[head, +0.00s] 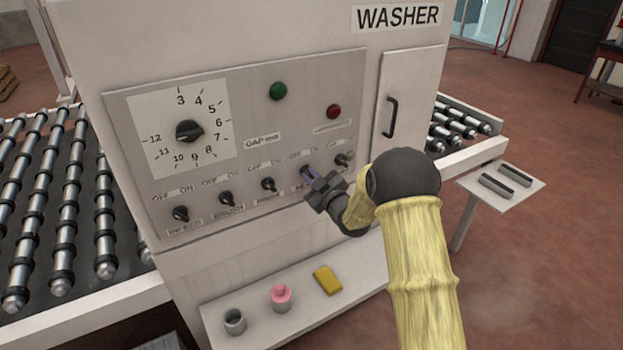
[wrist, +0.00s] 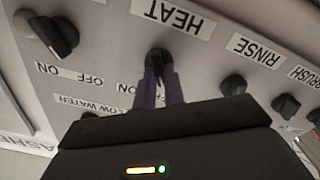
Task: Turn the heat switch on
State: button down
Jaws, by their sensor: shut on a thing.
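The heat switch (wrist: 159,54) is a small black knob on the washer's grey panel, with the HEAT label beside it in the wrist view. My gripper (wrist: 160,70) is at this switch, its two purple-grey fingers shut on the knob. In the head view my gripper (head: 307,173) reaches the panel at the fourth switch of the lower row and covers most of it. The fingers hide part of the OFF/ON marks, so I cannot tell which way the knob points.
The rinse switch (head: 269,185) is left of my gripper, and another black switch (head: 344,159) is close on its right. A large dial (head: 188,131), a green button (head: 278,91) and a red button (head: 334,111) are above. A shelf below holds a pink item (head: 281,296) and a yellow block (head: 327,280).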

jog(key=m+b, duration=0.2)
jog(key=shift+d+f+m, duration=0.1)
jog(key=shift+f+m, duration=0.05)
jog(key=shift+m, duration=0.15)
jog(key=m+b, duration=0.2)
jog(key=m, duration=0.1)
jog(key=shift+w+d+m, duration=0.1)
jog(key=shift+m, duration=0.2)
jog(key=m+b, duration=0.1)
jog(key=m, duration=0.2)
jog(key=shift+m, duration=0.3)
jog(key=m+b, duration=0.1)
jog(key=m, duration=0.2)
jog(key=shift+w+d, duration=0.1)
jog(key=shift+m, duration=0.4)
jog(key=c, duration=1.5)
grip_release()
jog(key=shift+d, duration=0.1)
